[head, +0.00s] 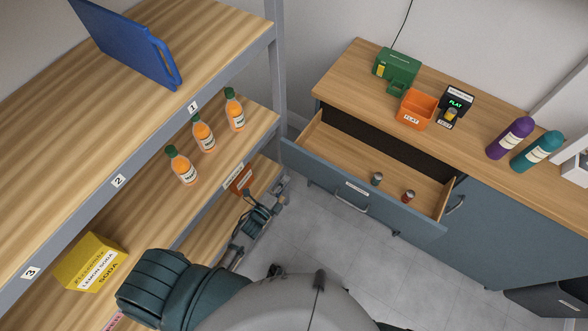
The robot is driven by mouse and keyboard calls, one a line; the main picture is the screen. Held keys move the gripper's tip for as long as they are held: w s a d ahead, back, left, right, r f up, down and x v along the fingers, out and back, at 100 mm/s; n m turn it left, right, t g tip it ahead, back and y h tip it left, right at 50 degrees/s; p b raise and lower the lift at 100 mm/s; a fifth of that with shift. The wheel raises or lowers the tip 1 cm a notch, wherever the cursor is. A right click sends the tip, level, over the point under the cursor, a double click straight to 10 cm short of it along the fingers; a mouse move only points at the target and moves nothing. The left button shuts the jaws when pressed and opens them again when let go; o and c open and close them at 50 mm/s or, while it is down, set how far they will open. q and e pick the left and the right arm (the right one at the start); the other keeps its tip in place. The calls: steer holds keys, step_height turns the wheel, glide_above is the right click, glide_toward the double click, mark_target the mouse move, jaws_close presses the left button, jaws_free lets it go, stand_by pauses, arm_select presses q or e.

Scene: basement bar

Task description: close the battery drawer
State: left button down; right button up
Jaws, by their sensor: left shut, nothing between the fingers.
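The battery drawer (330,186) is pulled well out of the blue-grey cabinet, right of centre in the head view. It has a wood interior, a bar handle (350,204) and a small label on its front. Two small batteries stand inside, a grey one (376,179) and a red one (408,196). My left gripper (280,189) is shut and empty, beside the lower shelf, left of the drawer front's left end and apart from the handle. My right gripper is not in view.
The cabinet top (345,75) carries a green case (397,66), an orange bin (416,108), a tester (456,105) and two bottles. The shelving unit (232,60) on the left holds orange drinks, a yellow soda box (90,262) and a blue board. Grey floor (345,265) lies clear before the drawer.

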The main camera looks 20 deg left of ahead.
mark_target(299, 164)
arm_select(q)
steer(key=x, duration=0.6)
steer(key=shift+d, duration=0.3)
steer(key=shift+a, duration=0.15)
steer(key=shift+w, duration=0.1)
